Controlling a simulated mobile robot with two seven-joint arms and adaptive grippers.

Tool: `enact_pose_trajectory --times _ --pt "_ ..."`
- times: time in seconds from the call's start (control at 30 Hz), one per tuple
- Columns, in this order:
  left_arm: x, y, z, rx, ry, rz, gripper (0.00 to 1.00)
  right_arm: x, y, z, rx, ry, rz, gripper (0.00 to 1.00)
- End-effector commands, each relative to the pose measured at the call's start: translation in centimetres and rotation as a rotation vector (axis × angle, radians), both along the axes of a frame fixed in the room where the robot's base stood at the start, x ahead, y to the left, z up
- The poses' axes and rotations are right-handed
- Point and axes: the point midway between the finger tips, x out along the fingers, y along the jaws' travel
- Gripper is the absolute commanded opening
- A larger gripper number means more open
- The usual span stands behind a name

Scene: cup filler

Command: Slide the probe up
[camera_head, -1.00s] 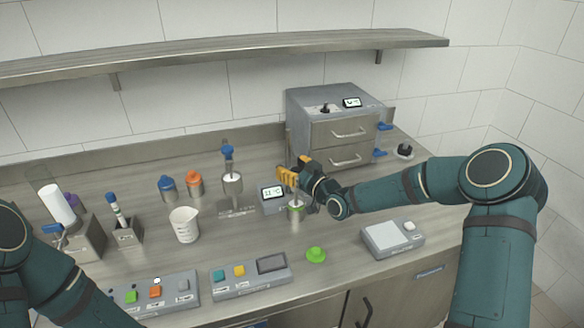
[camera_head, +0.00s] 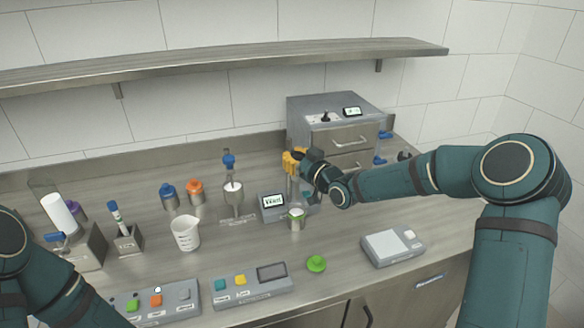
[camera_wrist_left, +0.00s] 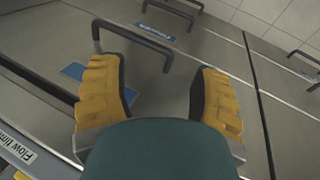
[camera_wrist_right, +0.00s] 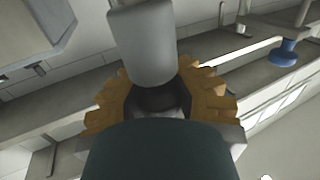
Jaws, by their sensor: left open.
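The probe stands by a small display unit (camera_head: 272,202) at the middle of the counter, above a metal cup (camera_head: 297,219) with a green rim. My right gripper (camera_head: 293,160) is at the upper part of the probe, above the cup. In the right wrist view, its yellow fingers close around a grey cylindrical body (camera_wrist_right: 143,45), which looks like the probe. My left gripper (camera_wrist_left: 160,95) is open and empty in the left wrist view, over the cabinet front. It lies outside the head view.
A metal box with drawers (camera_head: 340,140) stands behind my right gripper. A funnel stand (camera_head: 233,190), a beaker (camera_head: 186,233) and orange and blue bottles are to the left. Button panels (camera_head: 250,285), a green knob (camera_head: 316,263) and a scale (camera_head: 392,248) lie in front. A shelf (camera_head: 220,62) runs above.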

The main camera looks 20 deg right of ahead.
Motion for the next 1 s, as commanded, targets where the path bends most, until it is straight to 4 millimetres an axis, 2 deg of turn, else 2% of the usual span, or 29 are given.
enact_pose_trajectory --times 0.03,0.33,0.4,0.5,0.83,1.0 --pt "0.0 0.0 0.1 0.000 -0.001 0.000 0.63 0.0 0.0 0.8 -0.001 -0.008 0.000 0.00" --pt "0.1 0.0 0.1 0.000 -0.002 0.002 0.63 0.1 0.0 1.5 0.003 -0.021 -0.002 0.00" --pt "0.1 0.0 0.1 0.000 -0.002 0.002 0.63 0.1 0.0 1.6 0.003 -0.023 -0.002 0.29" --pt "0.1 0.0 0.1 0.000 -0.002 0.002 0.63 0.1 0.0 1.4 0.002 -0.019 -0.002 0.62" --pt "0.1 0.0 0.1 0.000 -0.002 0.002 0.63 -0.1 -0.1 1.0 0.002 -0.009 -0.001 0.62" --pt "0.1 0.0 0.1 0.000 -0.002 0.001 0.63 -1.5 -0.8 0.9 0.001 -0.009 -0.002 0.62"
